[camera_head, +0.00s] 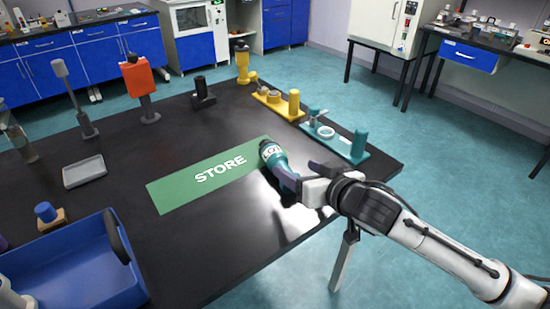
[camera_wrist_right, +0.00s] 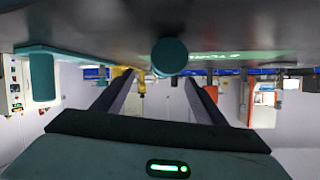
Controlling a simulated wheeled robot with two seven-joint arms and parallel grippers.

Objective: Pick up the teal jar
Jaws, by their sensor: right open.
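The teal jar (camera_head: 270,152) has a white label with dark letters and stands at the right end of the green STORE mat (camera_head: 168,196). Its lower part is partly hidden by my right gripper (camera_head: 296,180). In the right wrist view, which is upside down, the jar (camera_wrist_right: 169,55) lies ahead, in line with the gap between the fingers. My right gripper (camera_wrist_right: 158,82) is open there, with nothing between its fingers. I cannot tell whether the fingertips touch the jar.
A teal fixture plate (camera_head: 345,147) with a post and a yellow one (camera_head: 275,101) sit along the far right table edge. A blue bin (camera_head: 70,270) stands front left, near a grey tray (camera_head: 84,172). An orange-red item on a stand (camera_head: 138,80) is farther back.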

